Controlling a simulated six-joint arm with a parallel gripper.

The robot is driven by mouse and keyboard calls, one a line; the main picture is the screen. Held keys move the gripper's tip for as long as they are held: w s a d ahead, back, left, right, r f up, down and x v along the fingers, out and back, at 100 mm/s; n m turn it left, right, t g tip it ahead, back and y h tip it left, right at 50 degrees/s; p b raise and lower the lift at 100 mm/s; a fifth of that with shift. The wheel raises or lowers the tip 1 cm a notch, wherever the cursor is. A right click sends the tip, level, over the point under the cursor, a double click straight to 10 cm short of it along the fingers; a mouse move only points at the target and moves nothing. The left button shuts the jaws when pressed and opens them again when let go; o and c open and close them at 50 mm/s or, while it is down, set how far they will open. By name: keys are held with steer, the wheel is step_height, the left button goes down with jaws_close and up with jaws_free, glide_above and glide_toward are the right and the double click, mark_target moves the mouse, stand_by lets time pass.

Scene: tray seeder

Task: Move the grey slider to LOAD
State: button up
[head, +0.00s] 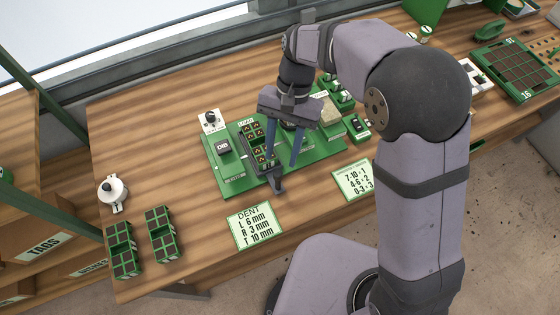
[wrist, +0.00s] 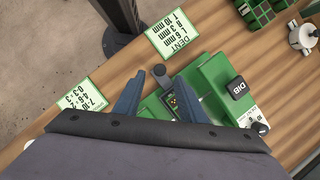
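The dark grey slider (head: 279,184) has a tab that sticks out past the front edge of the green seeder base (head: 225,180). Its dark frame runs back into the base and holds small cells with orange marks. In the wrist view the slider's tab (wrist: 160,72) shows near the fingertips. My gripper (head: 283,160) points down over the slider, fingers apart and empty. In the wrist view my gripper (wrist: 158,85) has one finger on each side of the slider; I cannot tell whether either touches it.
A dark DIB button (head: 223,147) and a white dial plate (head: 210,119) stand at the base's left. A DENT card (head: 254,225) and a numbers card (head: 352,179) lie in front.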

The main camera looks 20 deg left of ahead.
steer(key=shift+v, duration=0.95)
steer(key=w+d+t, duration=0.2)
steer(key=d, duration=1.2)
steer(key=s+d+f+t, duration=0.1)
steer(key=s+d, duration=0.1)
steer(key=d, duration=0.5)
steer(key=s+d+f+t, duration=0.1)
steer(key=s+d+f, duration=0.1)
steer(key=d, duration=0.5)
steer(key=shift+s+f, duration=0.3)
steer(key=shift+s, duration=0.5)
